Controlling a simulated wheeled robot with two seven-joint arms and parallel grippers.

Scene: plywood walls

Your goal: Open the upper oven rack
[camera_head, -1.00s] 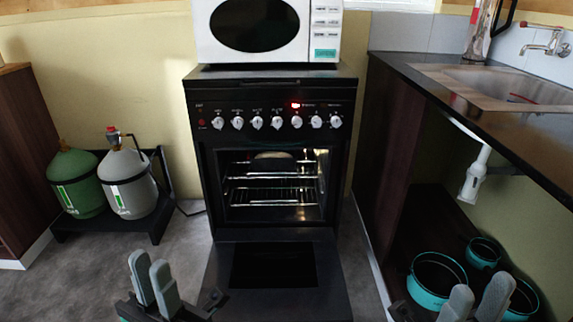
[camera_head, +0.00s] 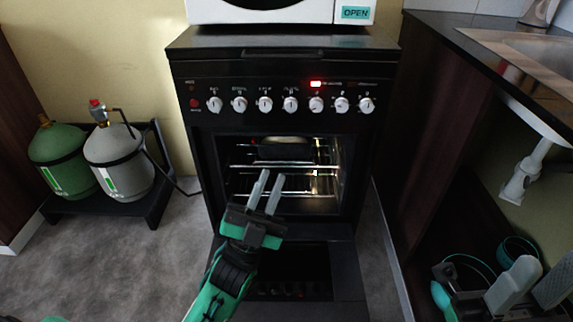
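The black oven (camera_head: 283,94) stands straight ahead with its door (camera_head: 345,268) folded down and its lit cavity open. The upper oven rack (camera_head: 240,167) is a metal wire rack inside, with a dark item (camera_head: 284,149) at its level. A lower rack (camera_head: 322,184) sits beneath it. My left gripper (camera_head: 267,184) is in front of the cavity, above the open door, with its two grey fingers apart and empty, pointing at the racks. It hides part of both racks.
A microwave (camera_head: 345,13) stands on top of the oven. Green and grey gas bottles (camera_head: 118,162) stand on a low stand at left. Bare floor lies left of the oven door.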

